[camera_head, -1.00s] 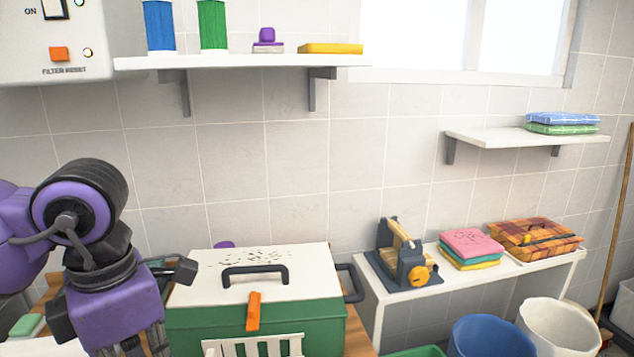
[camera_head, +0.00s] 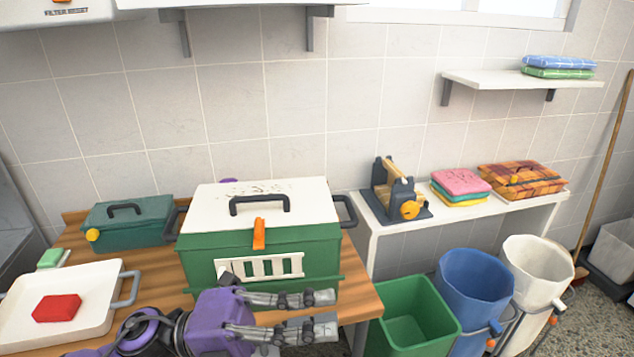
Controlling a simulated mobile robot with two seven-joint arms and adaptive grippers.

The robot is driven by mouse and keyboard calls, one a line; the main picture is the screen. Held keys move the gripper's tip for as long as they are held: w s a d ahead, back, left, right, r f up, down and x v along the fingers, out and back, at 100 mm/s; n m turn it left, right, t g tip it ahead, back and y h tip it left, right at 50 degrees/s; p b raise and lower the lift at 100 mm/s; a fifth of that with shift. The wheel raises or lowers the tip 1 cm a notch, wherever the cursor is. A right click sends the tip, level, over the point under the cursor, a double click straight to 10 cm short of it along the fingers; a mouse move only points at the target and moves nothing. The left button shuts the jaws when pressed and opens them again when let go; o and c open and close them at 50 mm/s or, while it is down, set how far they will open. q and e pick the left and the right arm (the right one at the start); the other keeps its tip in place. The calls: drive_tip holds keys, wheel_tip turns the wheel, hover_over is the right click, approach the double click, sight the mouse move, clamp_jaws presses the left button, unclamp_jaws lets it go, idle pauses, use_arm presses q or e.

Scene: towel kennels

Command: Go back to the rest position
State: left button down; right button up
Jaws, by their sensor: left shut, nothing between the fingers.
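My left gripper (camera_head: 318,312) is at the bottom middle, low over the wooden table's front edge, with its purple body and grey fingers pointing right. It is shut and holds nothing. It is in front of the green kennel box (camera_head: 205,255) with a white lid, black handles, an orange latch and a white barred front. I cannot tell whether the gripper touches the box. My right gripper is out of view.
A white tray (camera_head: 95,290) with a red block (camera_head: 57,308) lies left on the wooden table (camera_head: 362,292). A teal box (camera_head: 128,222) stands behind it. Green (camera_head: 412,318), blue (camera_head: 474,285) and white (camera_head: 538,270) bins stand right. A side table (camera_head: 450,212) holds folded towels and a roller device.

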use_arm(q)
drive_tip(key=w+a+f+n+t+y, duration=0.4)
drive_tip(key=a+f+n+t+y, duration=0.2)
drive_tip(key=f+n+t, duration=0.45)
drive_tip(key=w+a+f+n+t+y, duration=0.3)
drive_tip(key=a+f+n+t+y, duration=0.35)
drive_tip(key=n, duration=0.65)
drive_tip(key=s+a+f+n+g+y, duration=0.2)
drive_tip(key=s+a+f+n+y, duration=0.15)
drive_tip(key=f, duration=0.45)
drive_tip(key=s+a+f+n+g+y, duration=0.25)
drive_tip(key=s+f+n, duration=0.2)
drive_tip(key=f, duration=0.35)
drive_tip(key=s+a+f+n+g+y+p, duration=0.1)
drive_tip(key=s+f+n+g, duration=0.2)
drive_tip(key=s+f, duration=0.7)
drive_tip(key=s+g, duration=0.1)
drive_tip(key=s, duration=0.2)
drive_tip(key=shift+f, duration=0.35)
drive_tip(key=shift+y, duration=0.25)
